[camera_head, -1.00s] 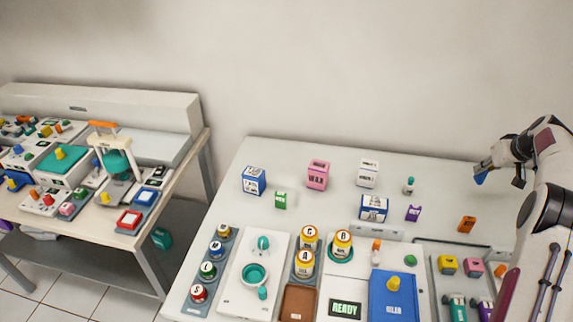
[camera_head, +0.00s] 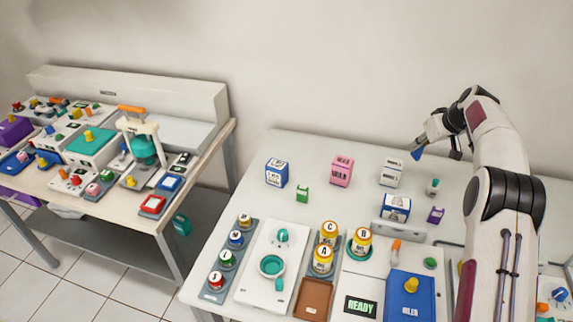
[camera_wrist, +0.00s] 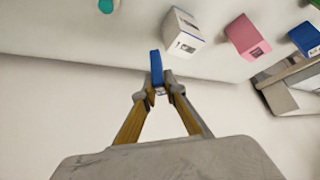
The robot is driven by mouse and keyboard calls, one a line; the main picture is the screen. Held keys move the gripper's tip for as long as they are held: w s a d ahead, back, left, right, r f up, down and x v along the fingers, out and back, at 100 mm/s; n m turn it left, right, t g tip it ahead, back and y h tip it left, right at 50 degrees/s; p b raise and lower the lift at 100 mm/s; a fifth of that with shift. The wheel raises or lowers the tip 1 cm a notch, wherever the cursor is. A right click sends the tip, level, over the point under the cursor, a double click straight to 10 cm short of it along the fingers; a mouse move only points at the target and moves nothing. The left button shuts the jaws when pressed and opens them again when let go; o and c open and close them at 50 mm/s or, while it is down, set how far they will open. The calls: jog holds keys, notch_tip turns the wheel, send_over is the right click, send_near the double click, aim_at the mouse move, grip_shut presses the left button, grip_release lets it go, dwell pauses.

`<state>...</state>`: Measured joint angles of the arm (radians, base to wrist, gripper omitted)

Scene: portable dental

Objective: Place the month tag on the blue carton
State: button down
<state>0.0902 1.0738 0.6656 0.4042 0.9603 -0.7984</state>
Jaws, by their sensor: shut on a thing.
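My gripper (camera_wrist: 158,90) is shut on a small blue tag (camera_wrist: 156,68), held above the back of the table. In the head view the blue tag (camera_head: 417,154) shows below the fingertips of my gripper (camera_head: 420,146), up and right of the white carton. Its print cannot be read. A blue and white carton (camera_head: 277,173) stands upright at the back left of the table; it also shows at the right edge of the wrist view (camera_wrist: 305,40). A second blue and white carton (camera_head: 397,208) lies right of centre. The held tag touches neither carton.
A pink carton (camera_head: 342,170) and a white carton (camera_head: 391,172) stand between my gripper and the upright blue carton. A green tag (camera_head: 302,194), a purple tag (camera_head: 436,215) and a small teal-capped bottle (camera_head: 432,187) are nearby. Jars and trays fill the front.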

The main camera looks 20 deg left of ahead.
jog(key=s+a+n, duration=0.1)
jog(key=a, duration=0.6)
jog(key=s+a+r+n, duration=0.1)
jog(key=a, duration=0.7)
jog(key=s+a+r+y, duration=0.1)
jog(key=a, duration=0.7)
jog(key=shift+s+a+n+g, duration=0.1)
jog(key=shift+s+n+g, duration=0.05)
jog(key=shift+n+g, duration=0.25)
notch_tip(320, 180, up, 2)
jog(key=n, duration=0.1)
send_over(277, 164)
jog(key=shift+s+r+m, duration=0.1)
jog(key=shift+r+m, duration=0.3)
jog(key=shift+f, duration=2)
jog(key=shift+f, duration=2)
